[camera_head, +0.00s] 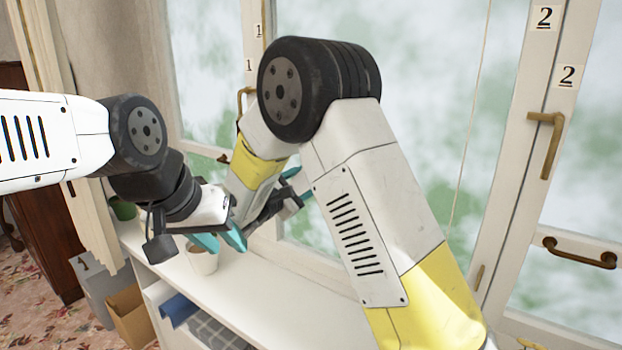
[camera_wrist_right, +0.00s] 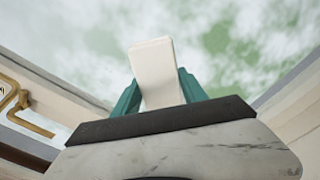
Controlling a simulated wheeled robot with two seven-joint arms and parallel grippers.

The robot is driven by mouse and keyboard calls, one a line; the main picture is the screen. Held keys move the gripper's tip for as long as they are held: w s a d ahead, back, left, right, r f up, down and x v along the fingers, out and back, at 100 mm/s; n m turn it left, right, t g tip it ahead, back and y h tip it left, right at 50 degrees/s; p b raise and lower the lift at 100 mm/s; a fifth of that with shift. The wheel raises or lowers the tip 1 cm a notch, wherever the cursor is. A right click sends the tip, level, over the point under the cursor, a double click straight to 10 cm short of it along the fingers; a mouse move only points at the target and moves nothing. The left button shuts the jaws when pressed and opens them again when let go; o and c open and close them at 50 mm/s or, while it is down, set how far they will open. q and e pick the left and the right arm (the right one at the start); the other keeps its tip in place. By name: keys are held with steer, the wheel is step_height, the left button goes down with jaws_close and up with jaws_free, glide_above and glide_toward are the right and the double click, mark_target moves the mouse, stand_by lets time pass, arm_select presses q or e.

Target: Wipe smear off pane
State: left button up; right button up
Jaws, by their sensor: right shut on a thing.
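The window pane (camera_head: 425,100) is covered in cloudy white haze over green; a single distinct smear cannot be picked out. It also fills the top of the right wrist view (camera_wrist_right: 225,40). My right gripper (camera_head: 298,185) is in front of the lower left part of the pane, partly behind its own arm. In the right wrist view its teal fingers are shut on a white block (camera_wrist_right: 152,62), which points toward the glass. I cannot tell whether the block touches the glass. My left gripper (camera_head: 220,241) is open and empty, above the sill beside a white pot.
The white pot (camera_head: 202,262) stands on the white sill shelf (camera_head: 262,290). A green pot (camera_head: 123,209) is at its left end. Brass handles (camera_head: 546,145) stick out from the window frames. A grey box (camera_head: 100,285) and a cardboard box (camera_head: 130,315) stand at lower left.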

steer(key=shift+s+a, duration=0.1)
steer(key=shift+s, duration=0.1)
steer(key=shift+s+a, duration=0.1)
steer(key=shift+v, duration=1.4)
